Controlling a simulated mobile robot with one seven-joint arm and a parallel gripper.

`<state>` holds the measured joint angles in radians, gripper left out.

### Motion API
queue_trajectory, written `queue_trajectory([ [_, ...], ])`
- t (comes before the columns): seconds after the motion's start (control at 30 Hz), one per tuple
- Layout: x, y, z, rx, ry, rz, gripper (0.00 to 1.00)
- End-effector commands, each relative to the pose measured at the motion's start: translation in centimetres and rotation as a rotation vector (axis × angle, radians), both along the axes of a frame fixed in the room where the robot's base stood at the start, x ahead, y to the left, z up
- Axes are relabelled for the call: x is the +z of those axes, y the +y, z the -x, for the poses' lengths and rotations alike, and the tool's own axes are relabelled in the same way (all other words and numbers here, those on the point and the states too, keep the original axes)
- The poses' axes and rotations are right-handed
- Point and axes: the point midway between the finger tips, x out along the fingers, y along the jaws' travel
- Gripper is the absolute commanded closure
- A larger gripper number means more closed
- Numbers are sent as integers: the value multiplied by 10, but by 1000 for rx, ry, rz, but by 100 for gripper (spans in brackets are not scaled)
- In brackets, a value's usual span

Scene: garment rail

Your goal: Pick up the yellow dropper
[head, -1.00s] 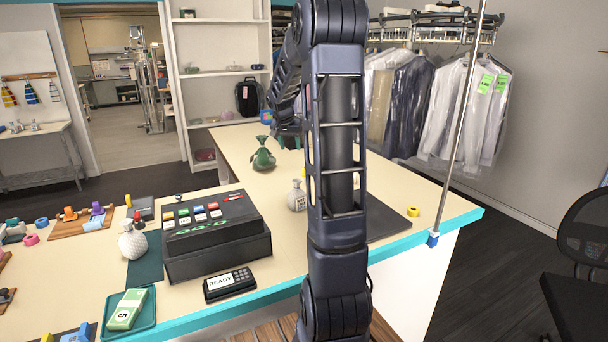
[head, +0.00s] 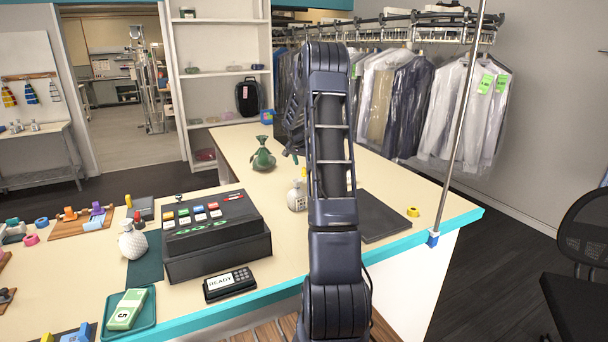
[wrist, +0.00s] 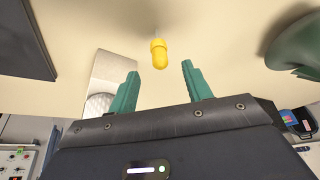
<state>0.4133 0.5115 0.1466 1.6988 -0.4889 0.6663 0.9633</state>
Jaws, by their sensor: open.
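The yellow dropper (wrist: 159,54) shows in the wrist view as a small rounded yellow piece on the pale counter, near the top middle. My gripper (wrist: 160,68) has two teal fingers spread apart, with nothing between them. The dropper lies just beyond the fingertips, roughly centred on the gap, and no contact shows.
A dark mat (head: 380,215), yellow ring (head: 413,211) and metal pole (head: 460,130) are right. A black register (head: 215,245) stands front left.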

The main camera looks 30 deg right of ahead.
Motion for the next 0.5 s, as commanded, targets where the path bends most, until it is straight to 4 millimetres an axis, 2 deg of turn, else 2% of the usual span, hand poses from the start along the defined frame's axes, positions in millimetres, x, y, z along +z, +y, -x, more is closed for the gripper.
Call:
queue_trajectory([
  [0.13,-22,-6,-5,0,2,-1,51],
  [0.5,-49,-13,-9,0,1,-1,51],
])
